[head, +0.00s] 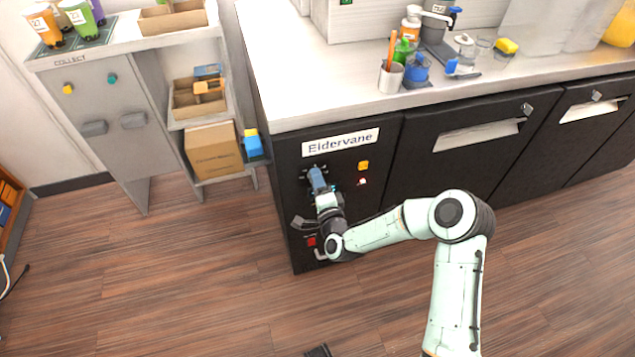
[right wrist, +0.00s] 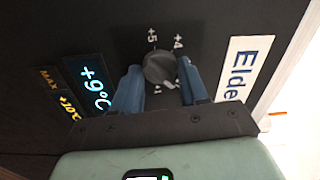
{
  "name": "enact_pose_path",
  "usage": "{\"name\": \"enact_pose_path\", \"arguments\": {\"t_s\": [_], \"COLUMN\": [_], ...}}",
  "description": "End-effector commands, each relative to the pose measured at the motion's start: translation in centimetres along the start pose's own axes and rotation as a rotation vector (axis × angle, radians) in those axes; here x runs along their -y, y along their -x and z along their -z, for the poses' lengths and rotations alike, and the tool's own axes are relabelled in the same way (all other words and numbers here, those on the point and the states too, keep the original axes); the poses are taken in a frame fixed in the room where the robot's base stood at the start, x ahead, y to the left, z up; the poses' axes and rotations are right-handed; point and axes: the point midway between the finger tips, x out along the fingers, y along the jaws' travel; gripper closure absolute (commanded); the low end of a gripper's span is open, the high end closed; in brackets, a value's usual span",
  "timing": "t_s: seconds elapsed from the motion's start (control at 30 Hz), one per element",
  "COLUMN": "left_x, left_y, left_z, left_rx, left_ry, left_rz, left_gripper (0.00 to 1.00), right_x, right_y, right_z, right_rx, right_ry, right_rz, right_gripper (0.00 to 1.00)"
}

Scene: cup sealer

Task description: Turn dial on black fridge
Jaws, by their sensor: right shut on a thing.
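The black fridge (head: 365,215) has a white "Eldervane" sign (head: 340,143), partly seen in the right wrist view (right wrist: 243,68). Its round grey dial (right wrist: 158,69) shows in the right wrist view with the marks +5, +4 and 1 around it. My right gripper (head: 316,172) is at the fridge's upper front, below the sign. Its two blue fingers (right wrist: 160,78) stand on either side of the dial and are shut on it. In the head view the gripper hides the dial. A lit display (right wrist: 92,82) beside the dial reads +9°C. My left gripper is not in view.
A white counter (head: 300,80) above the fridge holds a cup of pens (head: 391,78) and bottles. Dark cabinets (head: 455,140) continue right. A grey shelf unit (head: 105,120) with cardboard boxes stands left. The wooden floor in front is mostly clear.

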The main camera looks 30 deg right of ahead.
Motion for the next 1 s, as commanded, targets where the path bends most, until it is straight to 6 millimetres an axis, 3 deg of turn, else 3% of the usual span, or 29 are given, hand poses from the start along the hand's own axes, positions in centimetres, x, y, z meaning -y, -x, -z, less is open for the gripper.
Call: {"name": "enact_pose_path", "arguments": {"t_s": [0.73,0.77,0.8,1.0], "left_x": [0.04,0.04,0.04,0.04], "left_y": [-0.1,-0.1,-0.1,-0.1], "left_z": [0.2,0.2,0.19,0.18], "left_rx": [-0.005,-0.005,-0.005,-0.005], "left_ry": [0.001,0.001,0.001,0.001], "left_rz": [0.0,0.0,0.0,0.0], "left_gripper": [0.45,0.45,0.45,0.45], "right_x": [-0.08,-0.08,-0.08,-0.05], "right_y": [0.04,0.04,0.04,0.02], "right_z": [-0.03,-0.03,-0.02,-0.01], "right_rx": [0.001,0.001,0.001,0.001], "right_ry": [-0.086,-0.086,-0.086,-0.085], "right_rz": [-0.002,-0.002,-0.002,-0.001], "right_gripper": [0.87,0.47,0.34,0.31]}}
